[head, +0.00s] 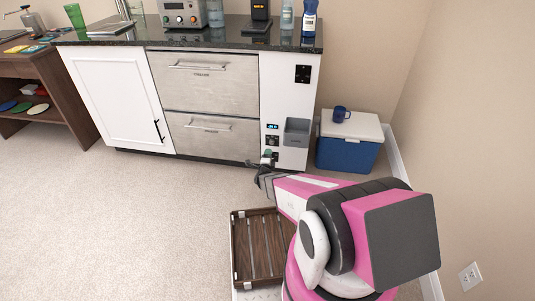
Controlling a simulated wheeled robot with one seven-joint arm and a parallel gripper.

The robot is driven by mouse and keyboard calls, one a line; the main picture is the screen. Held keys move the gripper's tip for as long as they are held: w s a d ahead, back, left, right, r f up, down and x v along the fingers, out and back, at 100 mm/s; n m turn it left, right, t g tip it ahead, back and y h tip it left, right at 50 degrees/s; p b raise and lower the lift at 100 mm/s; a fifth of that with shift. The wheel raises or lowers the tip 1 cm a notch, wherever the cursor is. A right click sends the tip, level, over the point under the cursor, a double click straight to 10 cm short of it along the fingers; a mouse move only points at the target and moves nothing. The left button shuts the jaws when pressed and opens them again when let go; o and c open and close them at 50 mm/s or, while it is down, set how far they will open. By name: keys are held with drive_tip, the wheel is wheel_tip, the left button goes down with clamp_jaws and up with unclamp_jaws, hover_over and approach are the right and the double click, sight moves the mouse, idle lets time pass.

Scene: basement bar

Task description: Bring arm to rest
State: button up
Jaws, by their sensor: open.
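My arm, pink, white and black, reaches from the lower right toward the middle of the head view. My gripper (262,165) is at its far end, dark and small in the picture. It is open and I see nothing held in it. It appears in front of the lower right part of the bar cabinet (128,100), near the narrow white panel with a grey bin (297,131). The exact gap between gripper and panel cannot be told.
A slatted wooden tray (236,250) lies empty below my arm. A blue cooler (345,153) with a blue mug (341,113) on its lid stands right of the cabinet. Bottles and appliances stand on the dark counter (225,41). Carpet (120,220) at left is clear; a wall bounds the right.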

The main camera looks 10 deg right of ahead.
drive_tip(key=s+a+r+n+g+y, duration=0.1)
drive_tip(key=s+r+n+g+y, duration=0.15)
drive_tip(key=r+n, duration=0.3)
drive_tip(key=s+a+r+n+g+y, duration=0.2)
drive_tip(key=r+n+g+y, duration=0.2)
drive_tip(key=r+n, duration=0.15)
drive_tip(key=s+d+r+n+g, duration=0.3)
drive_tip(key=s+r+n+g, duration=0.2)
drive_tip(key=s, duration=0.6)
drive_tip(key=s+d+r+n+g, duration=0.3)
drive_tip(key=s+r+n+g, duration=0.2)
drive_tip(key=s+r, duration=0.3)
drive_tip(key=s+h, duration=0.1)
drive_tip(key=s, duration=0.2)
drive_tip(key=shift+s+d+r+n+g, duration=0.15)
drive_tip(key=shift+s+r+n+g, duration=0.1)
drive_tip(key=shift+n+g, duration=0.1)
